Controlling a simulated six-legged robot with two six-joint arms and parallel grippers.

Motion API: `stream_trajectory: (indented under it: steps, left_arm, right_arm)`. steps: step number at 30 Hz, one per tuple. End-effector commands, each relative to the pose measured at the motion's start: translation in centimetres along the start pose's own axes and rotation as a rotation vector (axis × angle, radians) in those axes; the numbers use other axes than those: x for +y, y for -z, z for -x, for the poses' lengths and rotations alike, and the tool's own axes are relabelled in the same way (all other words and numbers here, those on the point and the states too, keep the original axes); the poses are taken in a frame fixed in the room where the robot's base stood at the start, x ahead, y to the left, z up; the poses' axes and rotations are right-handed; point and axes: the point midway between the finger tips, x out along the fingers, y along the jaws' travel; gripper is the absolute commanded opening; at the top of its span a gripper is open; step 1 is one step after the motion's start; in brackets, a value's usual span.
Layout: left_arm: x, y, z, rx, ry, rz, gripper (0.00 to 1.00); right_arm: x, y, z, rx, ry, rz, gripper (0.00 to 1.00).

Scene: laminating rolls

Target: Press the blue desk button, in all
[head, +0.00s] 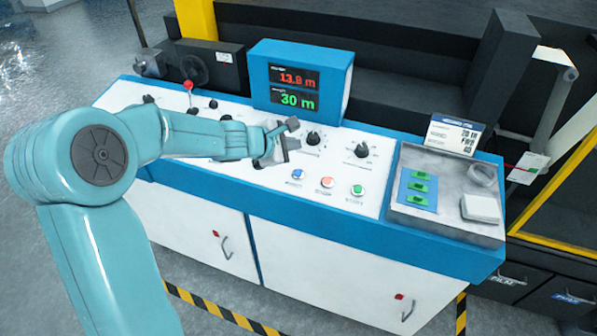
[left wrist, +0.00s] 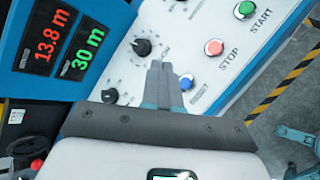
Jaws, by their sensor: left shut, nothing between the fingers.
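The blue desk button (head: 298,174) sits on the white sloping panel of the desk, leftmost in a row with a red button (head: 327,182) and a green button (head: 357,190). My left gripper (head: 283,143) is above the panel, up and left of the blue button in the head view. In the left wrist view the shut, empty fingers (left wrist: 163,72) point at the panel, and the blue button (left wrist: 186,82) shows just right of their tips. I see no clear contact between them. My right gripper is not in view.
Black knobs (head: 313,138) stand behind the buttons. A grey tray (head: 445,225) with green pieces lies right of the buttons. A red-topped lever (head: 188,86) stands at the left.

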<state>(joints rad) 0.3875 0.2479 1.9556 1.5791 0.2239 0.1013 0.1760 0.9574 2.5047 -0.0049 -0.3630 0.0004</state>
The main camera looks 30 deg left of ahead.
Motion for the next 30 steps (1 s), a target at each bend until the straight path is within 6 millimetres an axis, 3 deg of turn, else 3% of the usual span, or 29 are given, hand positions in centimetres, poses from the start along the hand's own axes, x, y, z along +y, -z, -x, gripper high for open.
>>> stream_trajectory:
  steps: [10,24,30]
  left_arm:
    - [-0.8,0.8,-0.9,0.002,0.000,0.001,0.00]
    - [-4.2,4.0,-5.6,0.002,-0.001,0.000,0.00]
    - [-4.6,4.4,-6.3,0.002,-0.001,0.000,0.00]
  right_arm:
    - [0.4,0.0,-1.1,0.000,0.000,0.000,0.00]
    - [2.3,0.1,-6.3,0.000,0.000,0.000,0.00]
    - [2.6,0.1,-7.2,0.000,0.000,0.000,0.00]
